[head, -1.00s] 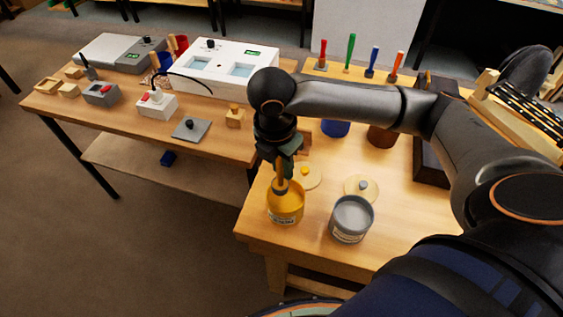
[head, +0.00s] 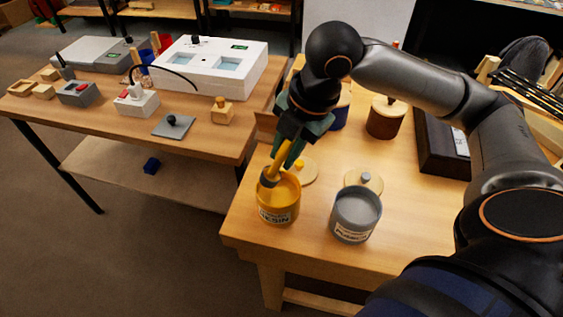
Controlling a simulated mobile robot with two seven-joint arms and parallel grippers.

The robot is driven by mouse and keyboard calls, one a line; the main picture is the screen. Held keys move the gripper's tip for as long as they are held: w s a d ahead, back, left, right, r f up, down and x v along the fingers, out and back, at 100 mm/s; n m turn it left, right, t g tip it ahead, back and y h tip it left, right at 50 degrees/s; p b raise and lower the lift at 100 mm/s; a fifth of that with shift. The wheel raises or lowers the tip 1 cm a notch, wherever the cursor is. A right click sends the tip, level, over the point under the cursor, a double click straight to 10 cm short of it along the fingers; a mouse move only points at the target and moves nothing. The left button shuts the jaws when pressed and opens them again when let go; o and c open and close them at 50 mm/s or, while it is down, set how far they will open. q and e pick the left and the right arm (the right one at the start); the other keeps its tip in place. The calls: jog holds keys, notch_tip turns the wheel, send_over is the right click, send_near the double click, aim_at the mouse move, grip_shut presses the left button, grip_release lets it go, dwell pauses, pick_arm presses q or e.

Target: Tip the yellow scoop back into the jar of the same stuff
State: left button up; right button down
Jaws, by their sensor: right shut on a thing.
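The yellow jar (head: 278,210), labelled RESIN, stands open near the front left corner of the right bench. My right gripper (head: 287,152) is above the jar, leaning, and shut on the handle of the yellow scoop (head: 279,165). My left gripper is not in view.
An open grey jar (head: 356,217) stands to the right of the yellow one. Two round wooden lids lie behind the jars: one with a yellow knob (head: 303,170), one with a grey knob (head: 364,181).

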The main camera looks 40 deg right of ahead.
jog(key=b, duration=0.2)
jog(key=d+f+t+y+b, duration=0.1)
jog(key=b, duration=0.1)
jog(key=shift+s+f+y, duration=0.25)
jog(key=shift+s+y, duration=0.05)
pick_arm(q)
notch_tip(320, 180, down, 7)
jog(key=b, duration=0.4)
pick_arm(e)
jog(key=shift+s+d+f+t+y, duration=0.1)
jog(key=shift+d+f+t+y, duration=0.1)
jog(key=shift+t+y, duration=0.4)
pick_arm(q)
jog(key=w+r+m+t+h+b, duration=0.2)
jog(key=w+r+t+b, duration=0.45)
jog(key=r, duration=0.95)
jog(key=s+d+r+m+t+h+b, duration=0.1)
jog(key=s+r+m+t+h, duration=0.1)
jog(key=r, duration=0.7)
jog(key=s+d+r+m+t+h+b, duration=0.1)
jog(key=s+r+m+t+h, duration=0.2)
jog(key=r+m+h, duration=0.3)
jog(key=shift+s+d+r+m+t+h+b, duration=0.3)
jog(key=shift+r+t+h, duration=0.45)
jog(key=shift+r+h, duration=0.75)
pick_arm(e)
jog(key=shift+s+d+t+y, duration=0.25)
jog(key=shift+t+y, duration=0.35)
jog(key=shift+y, duration=0.4)
